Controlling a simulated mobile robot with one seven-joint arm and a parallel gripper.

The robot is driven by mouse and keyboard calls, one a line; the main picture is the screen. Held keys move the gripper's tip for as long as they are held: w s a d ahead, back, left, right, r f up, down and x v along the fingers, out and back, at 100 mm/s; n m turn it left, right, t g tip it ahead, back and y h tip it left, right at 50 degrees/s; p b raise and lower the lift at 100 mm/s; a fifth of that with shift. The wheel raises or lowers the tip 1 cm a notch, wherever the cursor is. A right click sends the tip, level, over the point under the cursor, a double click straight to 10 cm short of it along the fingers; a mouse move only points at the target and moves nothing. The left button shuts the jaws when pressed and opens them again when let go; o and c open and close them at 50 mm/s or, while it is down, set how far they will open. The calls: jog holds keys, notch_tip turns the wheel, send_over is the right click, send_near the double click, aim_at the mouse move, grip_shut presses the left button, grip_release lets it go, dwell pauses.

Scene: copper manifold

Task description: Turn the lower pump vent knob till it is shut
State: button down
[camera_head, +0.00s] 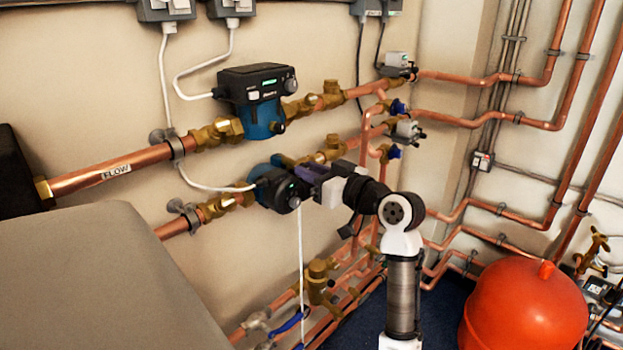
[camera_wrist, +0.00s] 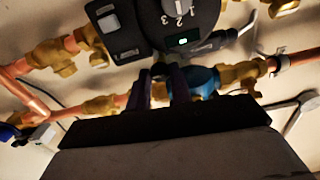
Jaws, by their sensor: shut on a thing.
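The lower pump (camera_head: 272,190) has a black head and a blue body. It sits on the lower copper line, below a similar upper pump (camera_head: 255,88). My gripper (camera_head: 303,176) reaches it from the right. In the wrist view the lower pump's head (camera_wrist: 190,38) fills the top, with a numbered dial and a small green display. The fingers of my gripper (camera_wrist: 166,76) are close together on a small dark vent knob (camera_wrist: 160,69) at the pump's edge. The fingers hide most of the knob, so its turn angle cannot be told.
Brass valves (camera_head: 320,280) and copper pipes are below my gripper. Blue-handled valves (camera_head: 398,107) stand to the upper right. A red round vessel (camera_head: 525,308) is at lower right, and a grey box (camera_head: 100,280) at lower left. A white cable (camera_head: 300,260) hangs below the pump.

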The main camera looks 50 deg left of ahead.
jog(key=c, duration=1.3)
grip_release()
jog(key=shift+o, duration=0.2)
jog(key=w+d+b, duration=0.1)
jog(key=d+b, duration=0.1)
jog(key=d, duration=1.1)
jog(key=shift+w+d+b, duration=0.25)
jog(key=shift+d+b, duration=0.15)
